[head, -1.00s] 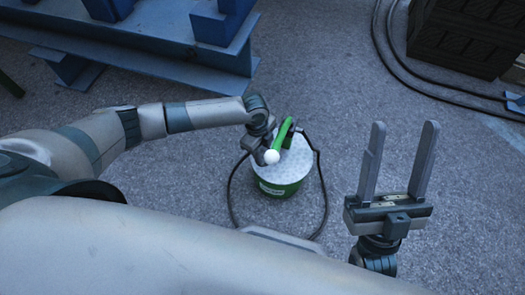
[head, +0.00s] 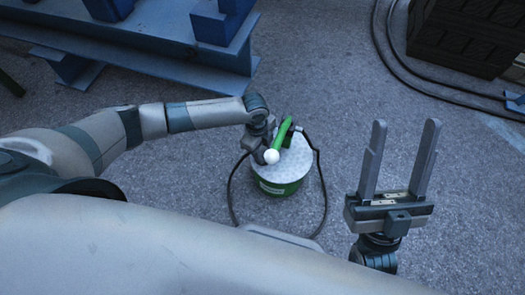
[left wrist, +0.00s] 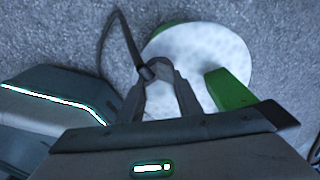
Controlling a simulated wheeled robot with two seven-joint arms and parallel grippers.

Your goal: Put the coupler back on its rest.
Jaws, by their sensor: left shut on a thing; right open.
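The reel is a green drum (head: 280,188) with a round white top, standing on the floor in the head view. A green bar with a white ball (head: 271,157) at its near end lies over the top. My left gripper (head: 287,139) is over the drum, partly hidden behind the bar. In the left wrist view its fingertips (left wrist: 156,75) are shut on the dark coupler (left wrist: 147,73) at the end of a black cable, above the edge of the white top. The rest cannot be made out. My right gripper (head: 403,160) is open and empty at the right.
The black cable (head: 324,190) loops around the drum's sides. A blue steel frame (head: 150,62) stands at the back left. A black crate (head: 465,40) stands at the back right, with dark hoses (head: 385,52) on the floor beside it. The floor between is clear.

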